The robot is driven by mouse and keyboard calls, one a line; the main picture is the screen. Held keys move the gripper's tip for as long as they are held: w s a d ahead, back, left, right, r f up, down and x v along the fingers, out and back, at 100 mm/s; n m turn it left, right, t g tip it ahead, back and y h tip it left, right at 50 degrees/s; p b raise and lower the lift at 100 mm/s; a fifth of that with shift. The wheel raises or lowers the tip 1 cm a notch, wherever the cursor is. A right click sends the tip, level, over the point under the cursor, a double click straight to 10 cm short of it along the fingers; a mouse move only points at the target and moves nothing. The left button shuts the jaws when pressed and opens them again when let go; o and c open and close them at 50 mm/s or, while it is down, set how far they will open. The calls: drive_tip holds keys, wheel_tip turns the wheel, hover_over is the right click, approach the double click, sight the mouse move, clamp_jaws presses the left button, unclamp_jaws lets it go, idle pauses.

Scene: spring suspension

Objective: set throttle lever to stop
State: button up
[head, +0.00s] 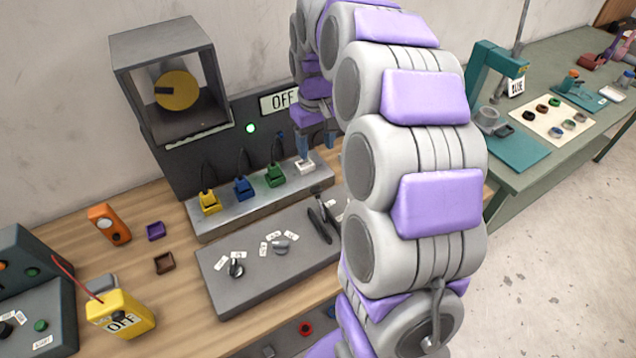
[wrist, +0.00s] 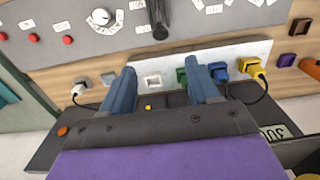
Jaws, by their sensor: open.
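The black lever (head: 322,215), which looks like the throttle lever, stands on the grey control panel (head: 245,295), partly next to my arm. In the wrist view the lever (wrist: 158,18) is at the top edge, cut off, with small white labels beside it that I cannot read. My gripper (head: 318,155) is over the back strip of plugs, behind the lever, pointing down. In the wrist view my gripper (wrist: 160,82) has its two blue-grey fingers wide apart and nothing between them.
Yellow (head: 208,202), blue (head: 243,188) and green (head: 275,175) plugs sit on the strip. Two knobs (head: 236,267) (head: 281,246) are left of the lever. A white dial (wrist: 101,17) is beside the lever in the wrist view. A grey box (head: 170,85) stands behind.

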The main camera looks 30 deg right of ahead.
sight(316, 188)
wheel_tip(316, 188, down, 14)
drive_tip(key=b, duration=0.2)
drive_tip(key=shift+d+r+b, duration=0.1)
drive_tip(key=shift+r+b, duration=0.1)
drive_tip(key=shift+b, duration=0.1)
drive_tip(key=shift+a+f, duration=0.3)
drive_tip(key=shift+f, duration=0.1)
drive_tip(key=shift+d, duration=0.25)
drive_tip(key=c, duration=0.4)
drive_tip(key=shift+a, duration=0.1)
clamp_jaws()
